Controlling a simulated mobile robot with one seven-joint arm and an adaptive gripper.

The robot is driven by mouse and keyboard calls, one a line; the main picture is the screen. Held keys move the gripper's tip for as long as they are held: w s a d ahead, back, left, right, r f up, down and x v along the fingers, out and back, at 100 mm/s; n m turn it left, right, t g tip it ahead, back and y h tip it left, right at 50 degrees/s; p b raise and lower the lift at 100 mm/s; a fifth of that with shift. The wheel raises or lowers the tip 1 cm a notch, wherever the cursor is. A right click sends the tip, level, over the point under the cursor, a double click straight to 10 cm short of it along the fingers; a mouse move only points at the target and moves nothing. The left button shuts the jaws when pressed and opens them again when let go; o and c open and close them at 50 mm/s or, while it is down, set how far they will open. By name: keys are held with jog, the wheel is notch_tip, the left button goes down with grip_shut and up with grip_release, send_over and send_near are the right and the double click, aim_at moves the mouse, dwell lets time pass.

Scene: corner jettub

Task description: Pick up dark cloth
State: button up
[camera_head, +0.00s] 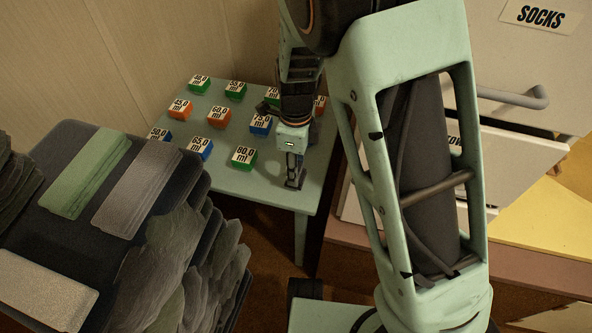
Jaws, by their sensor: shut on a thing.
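My gripper (293,180) points down over the right front part of the green table (270,195). Its fingers are close together, and what they hold is too small and dark to make out. A large dark cloth (85,245) lies at the left on or among a heap of draped fabric, well apart from my gripper. On it lie a green folded cloth (85,172), a grey one (138,188) and a pale one (40,292). I cannot tell whether any other dark cloth lies hidden behind my arm.
Several small labelled blocks, such as a green one (243,158) and an orange one (219,117), stand on the table. Drawers (535,60), one labelled SOCKS, stand at the right, with a lower one (510,160) apparently pulled out. A wall (150,45) closes off the back.

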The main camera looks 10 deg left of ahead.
jog(key=s+r+p, duration=0.7)
jog(key=s+r, duration=0.4)
jog(key=s, duration=0.3)
jog(key=o, duration=0.4)
jog(key=shift+w, duration=0.1)
jog(key=c, duration=0.3)
